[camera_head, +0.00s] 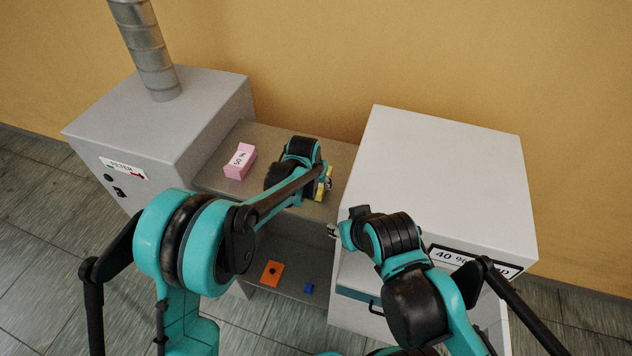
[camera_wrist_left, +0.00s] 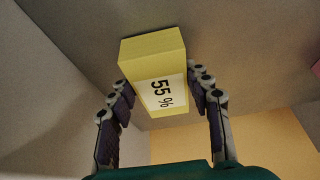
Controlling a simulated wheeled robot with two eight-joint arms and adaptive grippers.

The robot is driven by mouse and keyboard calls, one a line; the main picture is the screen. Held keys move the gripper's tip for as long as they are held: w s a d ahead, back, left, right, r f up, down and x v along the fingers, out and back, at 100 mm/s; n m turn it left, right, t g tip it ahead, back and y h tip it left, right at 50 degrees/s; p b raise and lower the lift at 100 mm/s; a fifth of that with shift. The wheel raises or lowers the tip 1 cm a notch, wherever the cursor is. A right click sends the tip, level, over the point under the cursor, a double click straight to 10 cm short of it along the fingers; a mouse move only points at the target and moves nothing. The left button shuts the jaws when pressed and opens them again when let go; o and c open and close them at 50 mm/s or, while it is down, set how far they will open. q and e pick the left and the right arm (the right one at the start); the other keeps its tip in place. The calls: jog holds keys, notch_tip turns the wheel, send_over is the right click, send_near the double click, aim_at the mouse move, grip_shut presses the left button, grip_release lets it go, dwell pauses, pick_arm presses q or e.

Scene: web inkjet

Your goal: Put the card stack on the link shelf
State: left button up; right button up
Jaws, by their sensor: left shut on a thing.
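A yellow card stack with a white label reading 55 % (camera_wrist_left: 153,62) is between the fingers of my left gripper (camera_wrist_left: 163,84). In the head view only part of this yellow stack (camera_head: 320,191) shows beside my left gripper (camera_head: 326,182), at the right end of the grey link shelf (camera_head: 268,136) between the two cabinets. My left gripper is shut on it. I cannot tell whether the stack touches the shelf. My right gripper (camera_head: 334,231) is in front of the right cabinet, small and partly hidden, and its fingers are unclear.
A pink labelled block (camera_head: 240,161) sits on the shelf's left part. The grey left cabinet (camera_head: 185,110) with a duct and the white right cabinet (camera_head: 440,170) flank the shelf. An orange piece (camera_head: 271,272) and a blue piece (camera_head: 309,288) lie on the lower level.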

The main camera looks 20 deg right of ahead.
pick_arm(q)
jog(key=shift+w, duration=0.1)
jog(key=shift+f, duration=0.2)
jog(key=o, duration=1.2)
jog(key=shift+r, duration=0.1)
